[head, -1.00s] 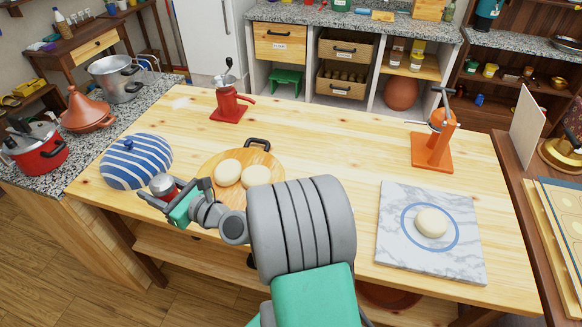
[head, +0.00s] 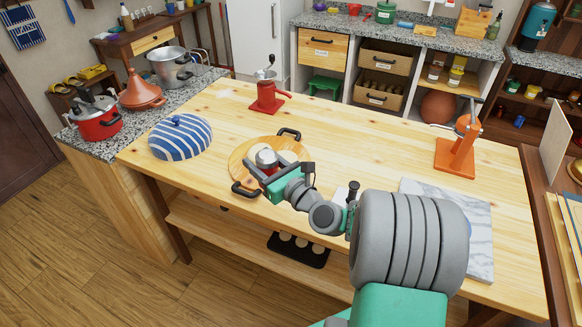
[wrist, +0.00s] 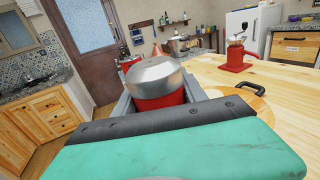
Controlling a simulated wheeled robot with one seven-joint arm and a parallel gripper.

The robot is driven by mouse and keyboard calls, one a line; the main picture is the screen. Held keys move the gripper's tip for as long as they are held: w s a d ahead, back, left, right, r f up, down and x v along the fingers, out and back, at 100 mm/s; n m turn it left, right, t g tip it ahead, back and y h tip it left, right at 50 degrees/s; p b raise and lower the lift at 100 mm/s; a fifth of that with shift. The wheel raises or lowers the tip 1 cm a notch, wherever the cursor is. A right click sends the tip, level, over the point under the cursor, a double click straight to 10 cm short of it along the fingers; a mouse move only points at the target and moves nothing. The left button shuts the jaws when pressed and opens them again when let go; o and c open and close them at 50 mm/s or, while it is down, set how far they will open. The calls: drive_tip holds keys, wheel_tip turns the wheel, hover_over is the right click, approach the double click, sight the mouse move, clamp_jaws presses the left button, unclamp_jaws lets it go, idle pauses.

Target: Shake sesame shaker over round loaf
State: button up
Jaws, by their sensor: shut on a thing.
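My gripper (head: 270,174) is shut on the sesame shaker, which has a red body and a rounded silver top (wrist: 155,76). The shaker (head: 266,158) looks roughly upright, top up. In the head view it appears over the round wooden board (head: 239,160); its height above the board is hard to tell. A pale round loaf (head: 289,156) shows on the board just behind my gripper, partly hidden. Another pale round is mostly covered by the shaker.
A blue-striped dome (head: 180,138) stands left of the board. A red grinder (head: 267,97) is behind it and an orange press (head: 456,150) at the right. A dark tray (head: 300,262) with pale rounds is below the table. The table's back middle is clear.

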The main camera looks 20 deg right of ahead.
drive_tip(key=w+d+r+n+g+y+b, duration=0.1)
drive_tip(key=w+d+y+b, duration=0.1)
drive_tip(key=w+d, duration=0.5)
drive_tip(key=w+d+n+g+y+b, duration=0.1)
drive_tip(key=w+d+b, duration=0.3)
drive_tip(key=w, duration=0.6)
drive_tip(key=w+d+f+n+g+y+b, duration=0.1)
drive_tip(key=w+d+f+n+y+b, duration=0.1)
drive_tip(key=d+f, duration=0.5)
drive_tip(key=shift+w+d+f+y+b, duration=0.2)
drive_tip(key=shift+w+f+y+b, duration=0.5)
drive_tip(key=shift+f, duration=1.15)
drive_tip(key=shift+w, duration=0.2)
